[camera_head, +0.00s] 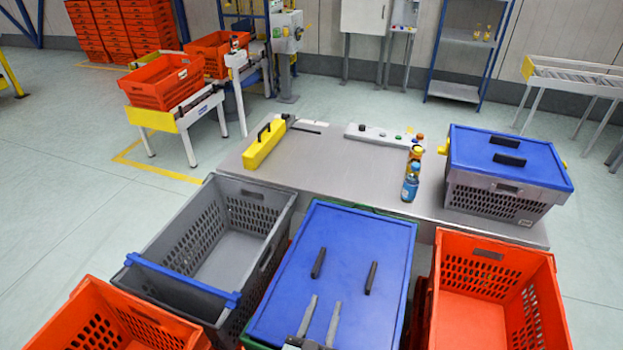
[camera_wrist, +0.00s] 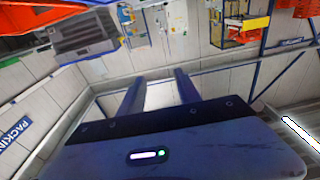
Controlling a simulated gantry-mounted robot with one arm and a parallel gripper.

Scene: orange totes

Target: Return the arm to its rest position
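My gripper (camera_head: 326,300) shows at the bottom of the head view, over the near part of a blue lid (camera_head: 365,232). Its two grey fingers are parallel and apart, with nothing between them. In the wrist view, the two fingers of my gripper (camera_wrist: 158,78) also stand apart with an empty gap, and the view past them is of walls and shelving. Most of my arm is out of view. How far the fingers are above the lid I cannot tell.
An open grey tote (camera_head: 262,192) and orange totes (camera_head: 500,252) flank the blue lid. Behind stands a metal table (camera_head: 335,165) with a yellow tool holder (camera_head: 264,146), bottles (camera_head: 410,187) and a blue-lidded grey crate (camera_head: 490,200). The table's middle is clear.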

